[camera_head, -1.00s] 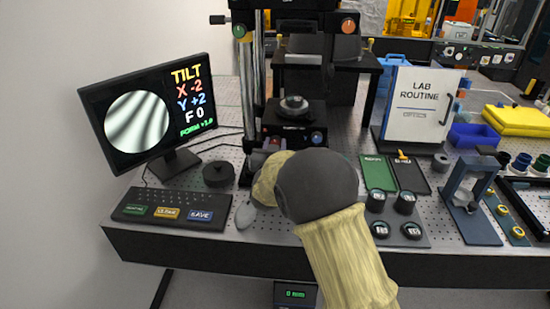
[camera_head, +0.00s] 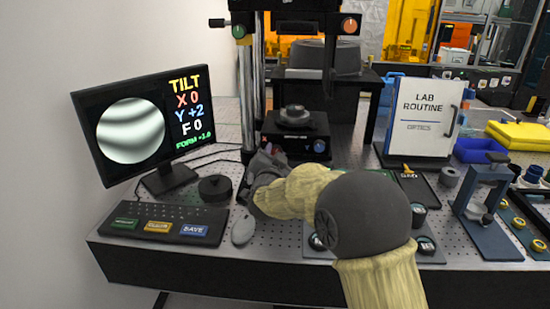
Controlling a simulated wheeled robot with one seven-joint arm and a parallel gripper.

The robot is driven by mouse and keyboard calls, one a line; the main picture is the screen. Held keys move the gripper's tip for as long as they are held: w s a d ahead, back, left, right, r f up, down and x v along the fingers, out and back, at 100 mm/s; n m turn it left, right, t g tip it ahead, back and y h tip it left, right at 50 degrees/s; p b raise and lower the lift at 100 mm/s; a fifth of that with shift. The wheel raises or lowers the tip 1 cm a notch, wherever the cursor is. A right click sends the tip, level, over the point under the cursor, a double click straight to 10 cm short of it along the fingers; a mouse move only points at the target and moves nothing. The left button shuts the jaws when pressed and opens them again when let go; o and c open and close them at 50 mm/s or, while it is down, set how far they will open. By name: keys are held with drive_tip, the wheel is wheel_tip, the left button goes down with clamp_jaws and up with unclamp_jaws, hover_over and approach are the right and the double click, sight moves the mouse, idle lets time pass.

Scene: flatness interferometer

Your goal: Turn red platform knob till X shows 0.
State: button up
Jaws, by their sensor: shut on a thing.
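The monitor (camera_head: 133,129) on the left reads X 0, Y +2 and F 0 beside a round picture of curved fringes. The black platform (camera_head: 296,133) stands under the instrument column, with a round grey piece (camera_head: 293,115) on top and a blue knob (camera_head: 319,146) at its front right. My gripper (camera_head: 272,152) is at the platform's front left corner, shut on the red knob. The knob itself is hidden behind the gripper, and the fingertips are hard to make out.
A keyboard (camera_head: 158,226), a mouse (camera_head: 243,230) and a black round piece (camera_head: 215,188) lie left of my arm. A white sign (camera_head: 423,112), a blue bin (camera_head: 479,150) and a blue-grey stand (camera_head: 483,205) are on the right. My arm covers the bench's front middle.

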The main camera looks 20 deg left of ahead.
drive_tip(key=o, duration=1)
drive_tip(key=b+v, duration=0.2)
drive_tip(key=v, duration=1.5)
drive_tip(key=shift+s+d, duration=0.15)
drive_tip(key=shift+s, duration=0.05)
idle(0.6)
